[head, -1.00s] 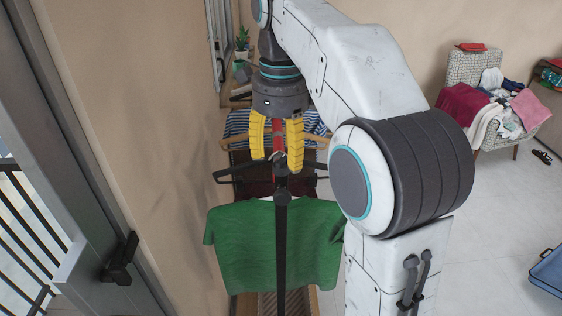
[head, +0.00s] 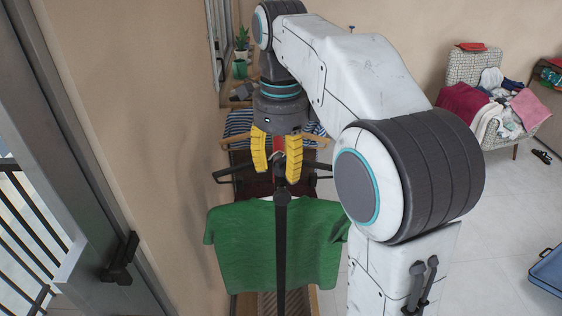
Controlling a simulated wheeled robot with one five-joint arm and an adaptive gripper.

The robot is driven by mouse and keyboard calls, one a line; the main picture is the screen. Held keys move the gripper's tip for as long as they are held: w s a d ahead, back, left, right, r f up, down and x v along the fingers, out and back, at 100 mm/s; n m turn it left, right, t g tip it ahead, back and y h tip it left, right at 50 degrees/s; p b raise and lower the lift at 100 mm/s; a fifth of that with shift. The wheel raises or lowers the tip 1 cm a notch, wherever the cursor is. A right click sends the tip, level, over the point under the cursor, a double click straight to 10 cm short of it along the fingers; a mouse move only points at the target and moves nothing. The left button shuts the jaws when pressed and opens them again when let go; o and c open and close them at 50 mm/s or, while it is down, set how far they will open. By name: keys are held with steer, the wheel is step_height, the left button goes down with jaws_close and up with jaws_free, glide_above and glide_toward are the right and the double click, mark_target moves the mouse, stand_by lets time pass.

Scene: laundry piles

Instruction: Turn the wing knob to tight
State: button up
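A dark clothes stand (head: 281,235) rises in front of me, with its pole in the middle and side arms near its top. A green shirt (head: 235,235) hangs on it. My gripper (head: 277,174) points down over the top of the stand. Its two yellow fingers are apart, one on each side of the pole top. A small red part (head: 278,145) shows between the fingers; I cannot tell if it is the wing knob. A small silvery piece sits at the pole top. No wing knob can be made out clearly, and contact with the fingers cannot be judged.
A beige wall (head: 150,120) runs close on the left, with a grey door frame (head: 60,150) nearer me. A striped garment (head: 238,122) and a potted plant (head: 241,42) are behind the stand. A chair with laundry (head: 470,68) and a blue suitcase (head: 548,272) are at right.

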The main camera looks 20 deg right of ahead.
jaws_close()
steer(key=shift+n, duration=0.3)
steer(key=n, duration=0.4)
steer(key=shift+n, duration=0.3)
steer(key=n, duration=0.5)
steer(key=shift+f, duration=0.1)
steer(key=n, duration=0.6)
steer(key=shift+s+n, duration=0.1)
steer(key=shift+n, duration=0.3)
steer(key=n, duration=0.6)
steer(key=shift+n, duration=0.4)
